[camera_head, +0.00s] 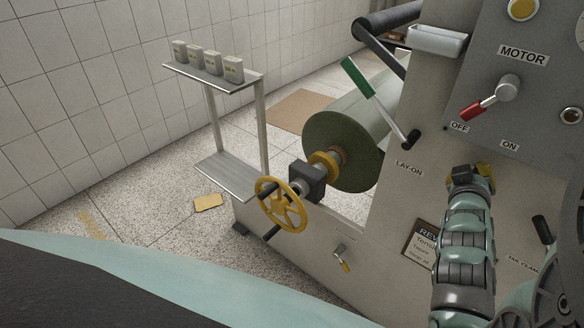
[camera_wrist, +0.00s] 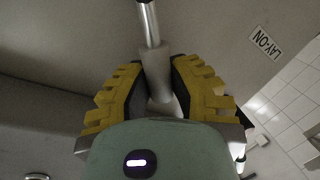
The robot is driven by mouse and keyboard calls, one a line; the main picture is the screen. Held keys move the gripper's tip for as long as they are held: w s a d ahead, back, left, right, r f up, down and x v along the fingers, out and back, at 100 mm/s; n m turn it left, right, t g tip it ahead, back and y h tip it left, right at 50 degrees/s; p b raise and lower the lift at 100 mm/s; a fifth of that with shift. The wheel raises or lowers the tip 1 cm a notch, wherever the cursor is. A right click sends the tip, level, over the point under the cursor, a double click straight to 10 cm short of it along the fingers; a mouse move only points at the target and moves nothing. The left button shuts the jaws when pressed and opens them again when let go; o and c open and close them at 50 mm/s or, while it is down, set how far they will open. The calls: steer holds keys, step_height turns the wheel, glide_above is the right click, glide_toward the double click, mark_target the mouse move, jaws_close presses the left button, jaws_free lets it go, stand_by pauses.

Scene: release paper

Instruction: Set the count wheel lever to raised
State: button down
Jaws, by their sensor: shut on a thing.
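My gripper (camera_head: 470,178) is at the machine's front face, to the right of the LAY-ON label and below the motor panel. In the wrist view my gripper (camera_wrist: 161,76) has its yellow-padded fingers on both sides of a lever's grey grip (camera_wrist: 155,66) and is shut on it. A bright metal rod (camera_wrist: 148,22) runs from this grip to the top edge of the picture. In the head view my gripper and arm hide this lever. No label for the count wheel is readable, so I cannot confirm the lever's name or its setting.
A green-handled lever (camera_head: 372,92) stands above the LAY-ON label (camera_head: 409,170). A red-handled motor switch (camera_head: 485,106) is above my gripper. A yellow handwheel (camera_head: 281,205) and a small lever (camera_head: 341,258) are to the left. A black-handled lever (camera_head: 543,229) is at right.

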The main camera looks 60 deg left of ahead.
steer(key=shift+s+a+f+n+h+b, duration=0.25)
steer(key=shift+a+f+n+b, duration=0.35)
steer(key=shift+n+b, duration=0.35)
steer(key=c, duration=0.8)
jaws_free()
steer(key=shift+c, duration=0.2)
steer(key=v, duration=1.2)
steer(key=shift+r, duration=0.1)
